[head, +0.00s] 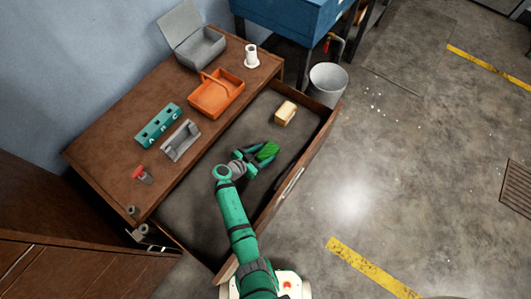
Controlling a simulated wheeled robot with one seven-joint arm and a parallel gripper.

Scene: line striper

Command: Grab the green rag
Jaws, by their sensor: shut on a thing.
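The green rag (267,151) is inside the open drawer (215,188), in its middle part. My gripper (264,152) is over the drawer with its two fingers on either side of the rag, shut on it. The fingers cover part of the rag's edges. I cannot tell whether the rag touches the drawer floor or is slightly above it.
A tan block-like item (286,112) lies in the drawer beyond my gripper. On the wooden top (110,165) stand an orange basket (216,97), an open grey box (201,48), a teal rack (158,124) and a grey tray (181,142). A grey bucket (327,84) stands on the floor.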

